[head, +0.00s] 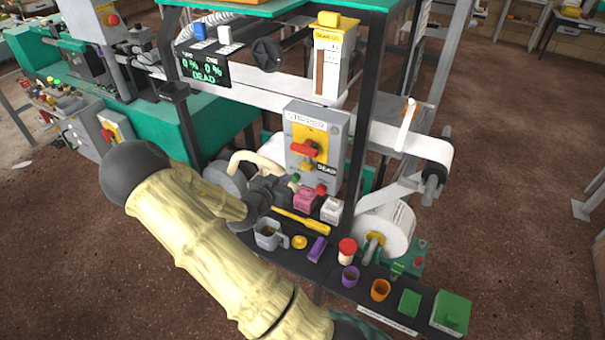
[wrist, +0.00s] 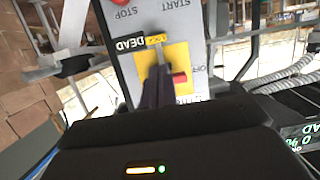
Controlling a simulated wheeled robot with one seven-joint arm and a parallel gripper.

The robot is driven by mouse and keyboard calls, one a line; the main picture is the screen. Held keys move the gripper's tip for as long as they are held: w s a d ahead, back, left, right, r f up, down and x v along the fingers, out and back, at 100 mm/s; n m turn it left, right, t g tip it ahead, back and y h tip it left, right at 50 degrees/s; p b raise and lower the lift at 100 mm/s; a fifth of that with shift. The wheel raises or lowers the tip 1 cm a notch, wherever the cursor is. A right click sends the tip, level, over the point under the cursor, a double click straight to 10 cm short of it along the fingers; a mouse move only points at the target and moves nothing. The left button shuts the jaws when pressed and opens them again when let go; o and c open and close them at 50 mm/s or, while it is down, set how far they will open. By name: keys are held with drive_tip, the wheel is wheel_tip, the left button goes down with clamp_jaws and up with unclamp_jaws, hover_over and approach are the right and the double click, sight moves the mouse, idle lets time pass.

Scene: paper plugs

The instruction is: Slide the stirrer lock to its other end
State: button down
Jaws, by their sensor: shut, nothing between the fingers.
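The grey stirrer box (head: 299,126) stands upright with a yellow plate, a red switch handle (head: 304,148) and a DEAD sign (head: 326,168). In the wrist view the box appears upside down. The small yellow lock tab (wrist: 154,40) there sits beside the DEAD sign, at the edge of the yellow plate (wrist: 181,55). The red handle (wrist: 179,77) is right of my fingers. My gripper (wrist: 158,70) is shut and empty, its dark fingers pointing at the yellow plate just short of the lock tab in the picture. I cannot tell whether they touch anything. In the head view my gripper (head: 290,184) is at the box's lower left.
Below the box a dark shelf holds a pink block (head: 305,200), a white block (head: 331,209), a yellow tool (head: 303,220), a grey mug (head: 268,235) and several small cups. A black post (head: 366,110) stands right of the box.

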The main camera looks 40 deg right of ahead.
sight(308, 161)
drive_tip(key=shift+s+d+r, duration=0.1)
drive_tip(key=shift+d+r, duration=0.05)
drive_tip(key=shift+d, duration=0.15)
drive_tip(key=p+x, duration=0.2)
drive_tip(key=x, duration=0.8)
drive_tip(key=shift+r, duration=0.2)
wheel_tip(308, 161, down, 3)
drive_tip(key=b, duration=0.3)
drive_tip(key=shift+s, duration=0.1)
drive_tip(key=shift+f, duration=0.2)
